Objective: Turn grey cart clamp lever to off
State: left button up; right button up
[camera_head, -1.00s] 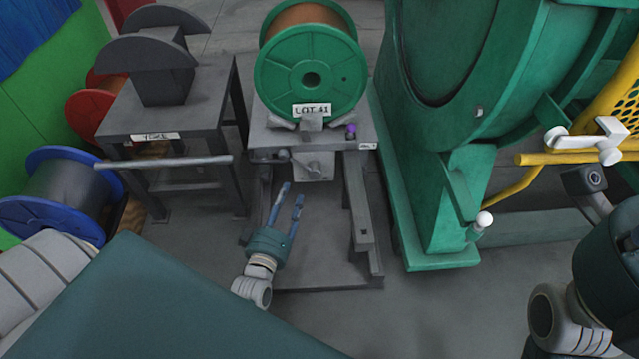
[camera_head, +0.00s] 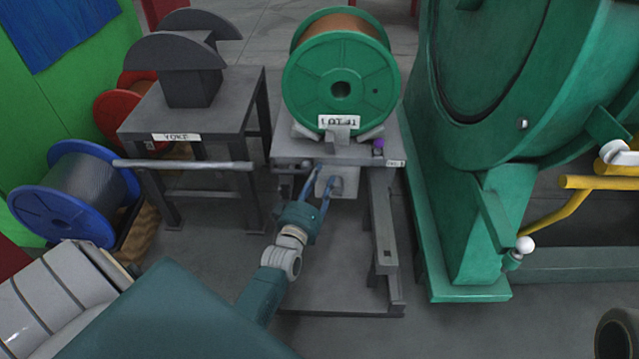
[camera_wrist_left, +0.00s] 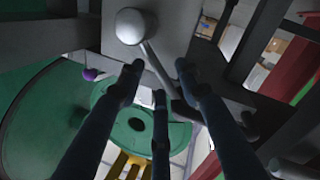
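The grey cart (camera_head: 392,225) stands in the middle of the head view, carrying a green-flanged spool marked LOT 41. My left gripper (camera_head: 319,172) reaches up to the cart's front, beside the grey block and round grey knob (camera_head: 337,186) below the deck. In the left wrist view, a grey lever with a ball knob (camera_wrist_left: 131,27) slants across a grey plate. My left gripper (camera_wrist_left: 159,70) has its dark fingers spread. The lever's rod runs between the fingertips in this view; I cannot tell whether they touch it. My right gripper is not in view.
A grey yoke table (camera_head: 190,130) with a protruding bar (camera_head: 185,165) stands left of the cart. A blue spool (camera_head: 60,205) lies farther left. The large green machine (camera_head: 470,225) stands close on the right, with a white-knobbed lever (camera_head: 525,245).

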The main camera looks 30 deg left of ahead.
pick_arm(q)
grip_shut()
